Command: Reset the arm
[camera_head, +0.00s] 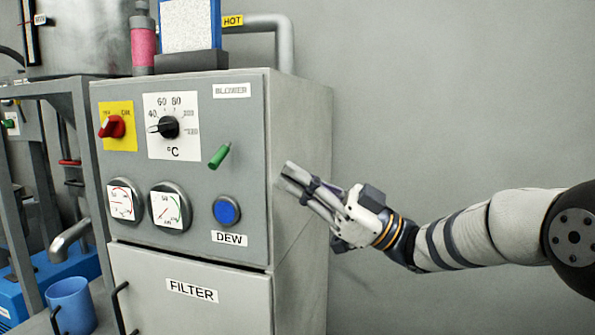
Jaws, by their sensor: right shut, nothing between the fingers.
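My right arm comes in from the right edge. Its gripper (288,173) is shut with nothing between the fingers. It points left, in front of the right side of the grey control cabinet (245,130), a little right of the green-handled lever (220,156). I cannot tell whether the fingertips touch the cabinet; no hold on it shows. My left gripper is not in view.
The cabinet front carries a red switch (112,126), a black temperature knob (168,127), two gauges and a blue button (226,211). A filter door (190,292) is below. A blue mug (71,304) stands lower left. Bare wall lies behind my arm.

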